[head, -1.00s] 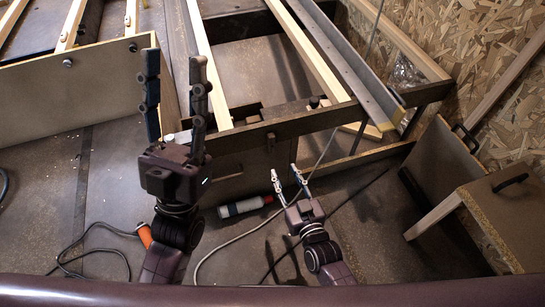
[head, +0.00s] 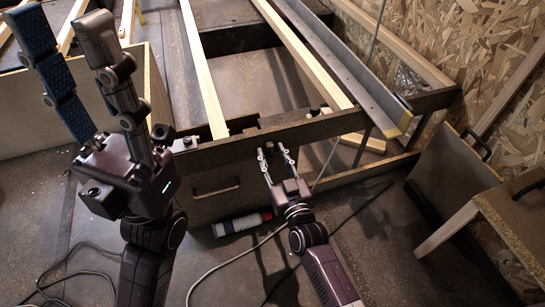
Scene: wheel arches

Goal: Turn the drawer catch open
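The drawer front (head: 190,207) is a dark panel with a bar handle (head: 215,190), below the dark cross beam (head: 215,152). A small dark piece that looks like the drawer catch (head: 268,146) shows at the beam, by the fingertips of my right gripper (head: 272,153). The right fingers are apart and point up at the beam, one on each side of that piece. I cannot tell whether they touch it, and its turn is too small to read. My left gripper (head: 62,25) is raised at the left, open and empty, away from the drawer.
A white and dark bottle with a red end (head: 242,224) lies on the floor below the drawer. A cable runs over the floor beside my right arm. Pale wooden slats (head: 205,85) and a metal rail (head: 345,60) lie behind the beam. Panels with handles (head: 455,165) stand at the right.

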